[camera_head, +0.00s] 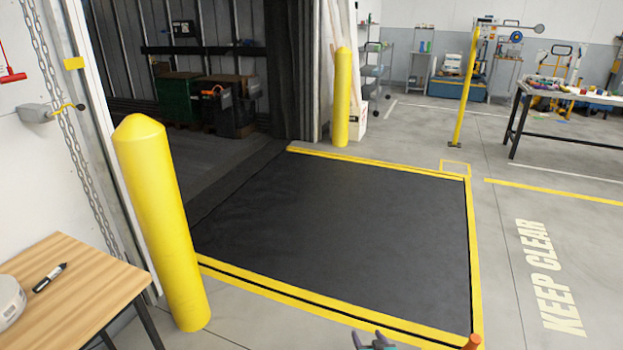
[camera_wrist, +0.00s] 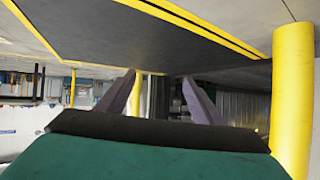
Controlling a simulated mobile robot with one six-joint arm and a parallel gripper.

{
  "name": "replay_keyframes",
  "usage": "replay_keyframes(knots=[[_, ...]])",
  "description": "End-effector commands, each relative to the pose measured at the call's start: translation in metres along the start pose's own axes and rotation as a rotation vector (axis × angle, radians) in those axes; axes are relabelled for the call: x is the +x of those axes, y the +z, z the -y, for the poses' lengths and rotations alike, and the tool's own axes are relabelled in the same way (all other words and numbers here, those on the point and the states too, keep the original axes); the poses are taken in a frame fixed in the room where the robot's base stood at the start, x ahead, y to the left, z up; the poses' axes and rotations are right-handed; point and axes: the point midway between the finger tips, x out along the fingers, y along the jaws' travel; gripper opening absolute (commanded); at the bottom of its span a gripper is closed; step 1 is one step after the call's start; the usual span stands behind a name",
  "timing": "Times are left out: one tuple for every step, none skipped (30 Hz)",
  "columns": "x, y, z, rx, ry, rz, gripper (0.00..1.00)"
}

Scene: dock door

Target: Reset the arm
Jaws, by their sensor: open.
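My gripper (camera_head: 374,341) just shows at the bottom edge of the head view, over the floor by the yellow front border of the dock plate. Most of it and the arm are cut off there. In the wrist view my gripper (camera_wrist: 158,82) has its two pale purple fingers spread apart, with nothing seen held between them. The wrist view is upside down, with the floor at the top. The dark dock plate (camera_head: 340,230) lies flat in the open doorway and also shows in the wrist view (camera_wrist: 165,35).
Another bollard (camera_head: 342,100) stands behind the plate. An orange thing (camera_head: 472,342) is cut off at the bottom.

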Motion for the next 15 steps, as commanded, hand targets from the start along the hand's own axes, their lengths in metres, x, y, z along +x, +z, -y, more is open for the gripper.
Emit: replay_keyframes(knots=[[-0.009,0.004,0.004,0.003,0.021,0.039,0.60],[-0.012,0.009,0.004,0.005,0.037,0.064,0.60],[-0.017,0.016,0.004,0.007,0.057,0.099,0.60],[-0.021,0.021,0.004,0.010,0.071,0.126,0.60],[-0.025,0.026,0.005,0.011,0.085,0.153,0.60],[-0.030,0.034,0.005,0.014,0.104,0.189,0.60],[-0.035,0.039,0.005,0.017,0.117,0.217,0.60],[-0.040,0.045,0.005,0.018,0.129,0.245,0.60],[-0.046,0.053,0.006,0.021,0.145,0.282,0.60],[-0.051,0.059,0.005,0.023,0.157,0.311,0.60],[-0.057,0.065,0.005,0.025,0.168,0.340,0.60],[-0.064,0.073,0.005,0.029,0.183,0.380,0.60],[-0.070,0.079,0.006,0.030,0.193,0.410,0.60],[-0.076,0.085,0.006,0.033,0.203,0.440,0.60],[-0.084,0.093,0.006,0.036,0.215,0.481,0.60]])
